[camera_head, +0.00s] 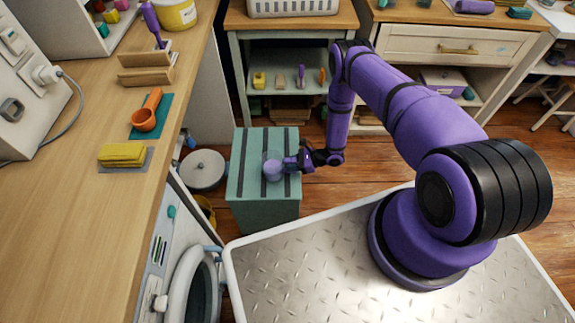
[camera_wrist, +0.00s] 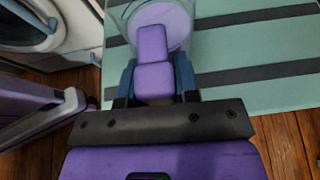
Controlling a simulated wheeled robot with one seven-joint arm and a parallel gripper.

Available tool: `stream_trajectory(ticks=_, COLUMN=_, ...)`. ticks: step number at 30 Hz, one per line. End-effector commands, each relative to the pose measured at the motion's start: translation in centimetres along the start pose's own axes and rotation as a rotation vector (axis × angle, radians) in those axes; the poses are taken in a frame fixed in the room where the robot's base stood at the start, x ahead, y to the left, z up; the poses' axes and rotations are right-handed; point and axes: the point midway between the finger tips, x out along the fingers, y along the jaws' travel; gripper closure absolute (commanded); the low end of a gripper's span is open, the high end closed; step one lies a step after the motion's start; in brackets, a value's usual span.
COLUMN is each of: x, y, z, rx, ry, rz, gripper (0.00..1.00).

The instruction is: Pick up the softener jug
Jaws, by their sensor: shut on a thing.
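The softener jug (camera_head: 272,170) is a small pale purple, partly see-through vessel over the top of the teal box (camera_head: 246,150) with dark stripes. In the wrist view the jug (camera_wrist: 153,42) shows a blocky lavender part running back between the fingers and a clear rounded rim beyond. My gripper (camera_head: 298,163) reaches it from the right side. In the wrist view my gripper (camera_wrist: 155,82) has its blue-grey fingers on both sides of the lavender part, shut on it. I cannot tell whether the jug's base touches the box top.
A wooden counter (camera_head: 95,210) runs along the left with a yellow sponge (camera_head: 122,154) and an orange scoop (camera_head: 147,112). A round-lidded pot (camera_head: 203,169) stands left of the box. A white front-loading washer (camera_head: 180,262) is below the counter.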

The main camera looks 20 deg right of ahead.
Motion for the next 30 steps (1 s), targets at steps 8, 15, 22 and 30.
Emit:
stream_trajectory(ticks=8, x=-1.0, y=-0.1, z=2.5, rx=0.001, ry=-0.003, rz=-0.002, gripper=1.00)
stream_trajectory(ticks=15, x=-3.7, y=3.5, z=2.4, rx=0.007, ry=-0.001, rz=-0.001, gripper=1.00)
stream_trajectory(ticks=22, x=-6.9, y=8.2, z=1.6, rx=0.006, ry=-0.002, rz=-0.001, gripper=1.00)
stream_trajectory(ticks=30, x=-9.5, y=12.0, z=1.0, rx=0.004, ry=-0.001, rz=0.001, gripper=1.00)
